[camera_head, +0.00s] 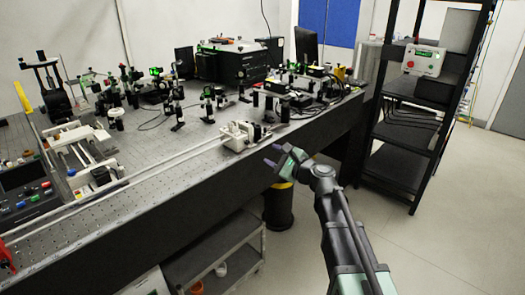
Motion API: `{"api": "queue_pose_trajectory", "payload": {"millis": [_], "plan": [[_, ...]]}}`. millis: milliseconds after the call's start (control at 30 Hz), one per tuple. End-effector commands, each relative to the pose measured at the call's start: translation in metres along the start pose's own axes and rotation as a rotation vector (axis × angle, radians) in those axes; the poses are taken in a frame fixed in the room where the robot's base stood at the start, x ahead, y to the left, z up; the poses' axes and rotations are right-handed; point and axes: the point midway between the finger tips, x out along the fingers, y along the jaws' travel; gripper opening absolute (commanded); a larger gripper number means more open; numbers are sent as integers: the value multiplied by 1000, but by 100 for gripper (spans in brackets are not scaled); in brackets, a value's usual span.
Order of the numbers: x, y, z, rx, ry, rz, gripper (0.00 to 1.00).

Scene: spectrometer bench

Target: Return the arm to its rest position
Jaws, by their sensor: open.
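My gripper (277,157) is in the middle of the camera_head view, off the front edge of the optical bench (215,180). Its two fingers point left toward the bench and stand apart, with nothing seen between them. My arm reaches up from the lower right to it. In the picture, a small white device (238,136) on the bench edge is just left of the fingertips. I cannot tell the exact gap between them.
A long rail (130,183) runs along the bench front. Several optical mounts (208,98) stand farther back. A black shelf rack (398,165) is at the right, and a low cart (225,255) with small cups is below the bench. The floor (440,240) right of my arm is clear.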

Motion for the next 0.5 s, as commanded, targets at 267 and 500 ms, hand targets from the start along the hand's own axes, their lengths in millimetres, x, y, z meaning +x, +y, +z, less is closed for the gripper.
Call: {"api": "queue_pose_trajectory", "payload": {"millis": [267, 500], "plan": [[-4, 0, 0, 0, 0, 0, 43], [-15, 42, 0, -350, -11, 218, 43]]}}
